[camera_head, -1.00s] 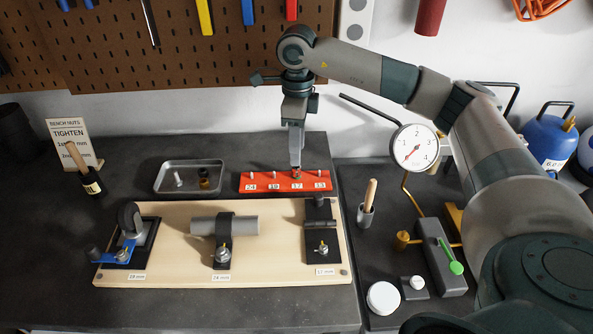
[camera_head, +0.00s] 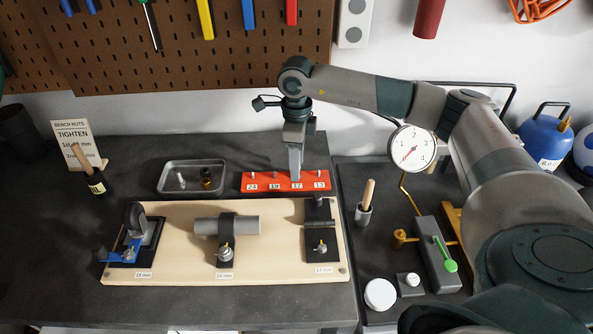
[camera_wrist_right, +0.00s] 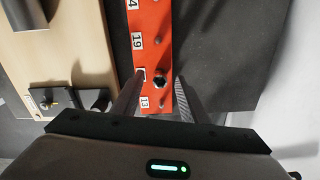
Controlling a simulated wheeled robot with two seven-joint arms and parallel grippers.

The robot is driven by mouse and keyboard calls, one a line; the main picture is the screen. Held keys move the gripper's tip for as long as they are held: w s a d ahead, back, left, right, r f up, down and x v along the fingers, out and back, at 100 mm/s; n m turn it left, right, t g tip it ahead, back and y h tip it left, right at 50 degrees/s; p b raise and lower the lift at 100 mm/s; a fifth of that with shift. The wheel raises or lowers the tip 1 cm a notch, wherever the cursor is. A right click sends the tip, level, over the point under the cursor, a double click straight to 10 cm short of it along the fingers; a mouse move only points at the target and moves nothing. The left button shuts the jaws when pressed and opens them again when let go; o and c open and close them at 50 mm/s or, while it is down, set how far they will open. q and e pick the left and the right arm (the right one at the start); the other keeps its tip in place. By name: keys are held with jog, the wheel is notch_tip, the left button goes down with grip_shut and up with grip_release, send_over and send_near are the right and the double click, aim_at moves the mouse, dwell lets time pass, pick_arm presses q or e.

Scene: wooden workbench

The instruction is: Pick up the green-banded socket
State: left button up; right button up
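The red socket rail (camera_head: 273,183) lies at the back of the bench, with labels 24, 19, 17 and 13. My right gripper (camera_head: 296,178) points down at the 17 position and hides what stands there in the head view. In the right wrist view a dark socket with a hexagonal opening (camera_wrist_right: 160,80) stands on the rail beside a partly hidden label. Its green band cannot be seen now. My right gripper (camera_wrist_right: 158,92) is open there, with one finger on each side of the rail and the socket between them, apart from both. My left gripper is not in view.
A metal tray (camera_head: 163,186) with small parts stands left of the rail. A wooden board (camera_head: 180,270) with clamped fixtures lies in front. A wood-handled tool in a cup (camera_head: 364,212) and a dial gauge (camera_head: 411,149) are at the right. Bare pegs stand beside the socket.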

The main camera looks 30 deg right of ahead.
grip_shut()
jog(key=shift+r+b, duration=0.4)
jog(key=shift+r, duration=0.05)
jog(key=r, duration=0.1)
jog(key=r+b, duration=0.2)
jog(key=shift+s+d+r, duration=0.1)
jog(key=shift+s+d, duration=0.05)
jog(key=shift+d, duration=0.1)
pick_arm(q)
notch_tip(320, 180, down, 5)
jog(key=b, duration=0.2)
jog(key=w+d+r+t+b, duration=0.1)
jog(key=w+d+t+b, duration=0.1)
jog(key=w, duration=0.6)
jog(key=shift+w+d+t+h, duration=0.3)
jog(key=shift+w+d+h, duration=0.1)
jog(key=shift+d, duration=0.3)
pick_arm(e)
jog(key=s+d+r, duration=0.7)
jog(key=s, duration=0.1)
jog(key=shift+s+d, duration=0.2)
